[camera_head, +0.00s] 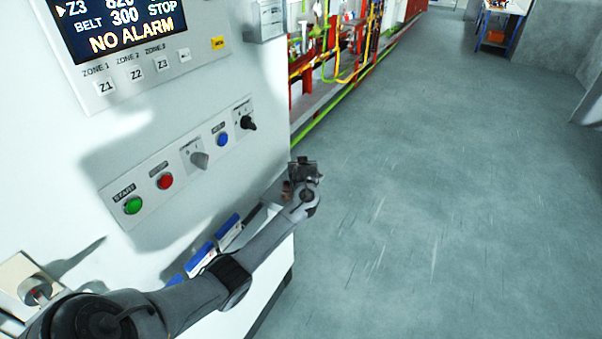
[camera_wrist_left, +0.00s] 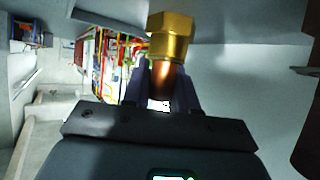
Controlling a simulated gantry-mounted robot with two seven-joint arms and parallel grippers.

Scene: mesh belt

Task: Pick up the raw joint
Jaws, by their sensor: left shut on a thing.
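The raw joint (camera_wrist_left: 171,38) shows in the left wrist view as a brass hex fitting on a short copper tube. My left gripper (camera_wrist_left: 161,92) is shut on the copper tube, with a finger on each side and the brass end pointing away from the palm. My right gripper is in neither view.
The white control cabinet (camera_head: 140,165) stands close on the left, with a display (camera_head: 125,28) and a row of buttons and knobs. Red and yellow pipework (camera_head: 335,55) stands beyond. The grey floor (camera_head: 450,190) at right is clear.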

